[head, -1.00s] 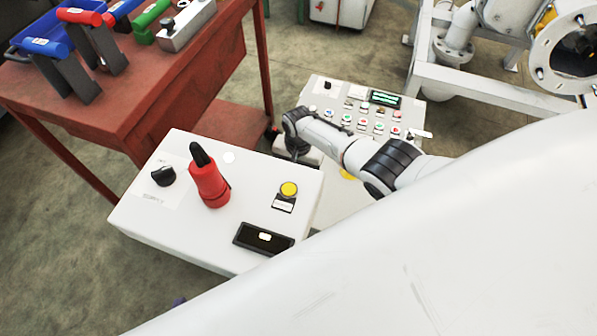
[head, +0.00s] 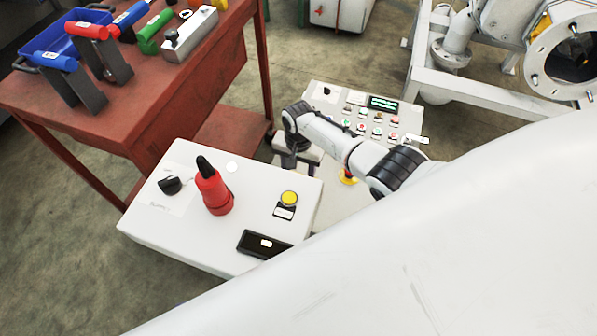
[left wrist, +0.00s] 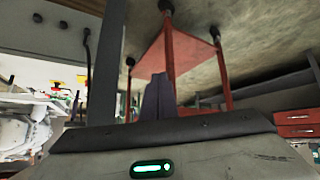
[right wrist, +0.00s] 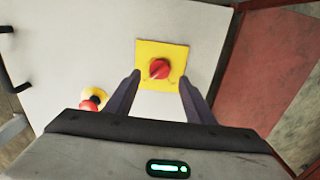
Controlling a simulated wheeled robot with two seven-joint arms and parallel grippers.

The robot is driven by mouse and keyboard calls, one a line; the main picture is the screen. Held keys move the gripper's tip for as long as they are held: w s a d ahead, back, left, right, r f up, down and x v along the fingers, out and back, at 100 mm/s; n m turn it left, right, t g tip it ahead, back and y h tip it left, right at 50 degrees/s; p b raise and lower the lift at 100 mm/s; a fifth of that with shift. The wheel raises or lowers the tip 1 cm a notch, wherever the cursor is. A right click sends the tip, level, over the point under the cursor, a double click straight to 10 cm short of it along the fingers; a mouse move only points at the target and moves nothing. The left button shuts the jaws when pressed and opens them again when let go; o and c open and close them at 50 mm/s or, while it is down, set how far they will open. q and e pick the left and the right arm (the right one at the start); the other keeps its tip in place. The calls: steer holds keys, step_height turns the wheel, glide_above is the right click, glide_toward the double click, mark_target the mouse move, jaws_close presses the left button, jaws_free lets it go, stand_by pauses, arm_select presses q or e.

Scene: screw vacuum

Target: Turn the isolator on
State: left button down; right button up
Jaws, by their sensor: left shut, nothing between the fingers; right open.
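The isolator is a red rotary knob (right wrist: 160,68) on a square yellow plate (right wrist: 176,53), mounted on a white panel (right wrist: 75,40) in the right wrist view. My right gripper (right wrist: 160,80) is open, with one finger on each side of the knob in that view. I cannot tell whether the fingers touch it. In the head view my right gripper (head: 295,158) is between the two white consoles, and the isolator is hidden there. My left gripper (left wrist: 157,98) is shut and empty in the left wrist view, away from the isolator. It is not in the head view.
A red emergency button (right wrist: 90,104) on a yellow base sits left of the isolator. The near white console (head: 150,235) carries a red lever (head: 214,192), black knob (head: 170,185) and yellow button (head: 289,198). A red table (head: 150,90) with tools stands at left.

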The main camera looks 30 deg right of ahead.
step_height(320, 180, up, 6)
steer(key=p, duration=0.2)
stand_by(0.5)
